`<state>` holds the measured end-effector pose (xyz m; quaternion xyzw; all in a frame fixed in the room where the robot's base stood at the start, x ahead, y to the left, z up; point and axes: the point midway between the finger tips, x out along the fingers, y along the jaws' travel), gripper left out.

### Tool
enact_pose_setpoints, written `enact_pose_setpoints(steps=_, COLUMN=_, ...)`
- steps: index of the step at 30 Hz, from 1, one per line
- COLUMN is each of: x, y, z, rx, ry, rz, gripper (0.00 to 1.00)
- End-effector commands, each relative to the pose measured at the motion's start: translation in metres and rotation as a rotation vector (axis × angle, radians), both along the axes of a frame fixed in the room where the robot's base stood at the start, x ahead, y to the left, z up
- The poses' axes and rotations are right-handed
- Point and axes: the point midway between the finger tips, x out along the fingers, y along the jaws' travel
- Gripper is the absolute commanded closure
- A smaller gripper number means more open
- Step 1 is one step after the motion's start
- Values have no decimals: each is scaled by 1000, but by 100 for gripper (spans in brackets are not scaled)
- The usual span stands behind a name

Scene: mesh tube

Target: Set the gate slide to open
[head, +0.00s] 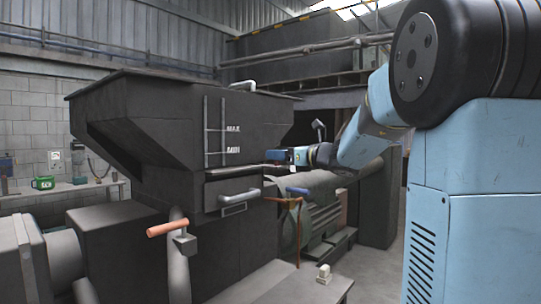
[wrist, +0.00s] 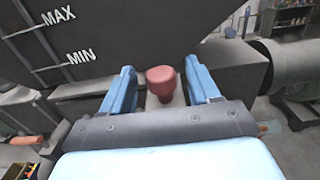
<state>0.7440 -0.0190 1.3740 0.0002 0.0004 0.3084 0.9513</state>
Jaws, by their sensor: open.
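A dark hopper (head: 165,110) with MAX and MIN marks stands left of centre in the head view. In the wrist view a red knob (wrist: 160,78) on a grey bar (wrist: 165,102) projects from the hopper side; this looks like the gate slide's handle. My gripper (wrist: 159,68) is open, with one blue finger on each side of the knob and visible gaps between. In the head view my gripper (head: 275,157) is at the hopper's lower right side, and the knob is hard to make out there. The slide's plate is hidden.
A pale bar handle (head: 240,197) is on the hopper's lower front. An orange-handled lever (head: 168,228) stands in front, and a blue-handled lever (head: 297,190) is below my gripper. Green machinery (head: 322,222) stands behind. Some floor (head: 380,275) is clear at lower right.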

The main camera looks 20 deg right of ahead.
Motion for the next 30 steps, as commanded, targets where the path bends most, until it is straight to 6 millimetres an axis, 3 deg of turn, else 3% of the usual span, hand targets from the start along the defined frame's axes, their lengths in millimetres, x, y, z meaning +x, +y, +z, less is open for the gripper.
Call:
enact_pose_setpoints(steps=7, x=23, y=17, z=0, rx=0, ry=0, rz=2, gripper=39)
enact_pose_setpoints(steps=20, x=28, y=22, z=0, rx=0, ry=0, rz=1, gripper=40)
enact_pose_setpoints(steps=30, x=28, y=22, z=0, rx=0, ry=0, rz=2, gripper=73)
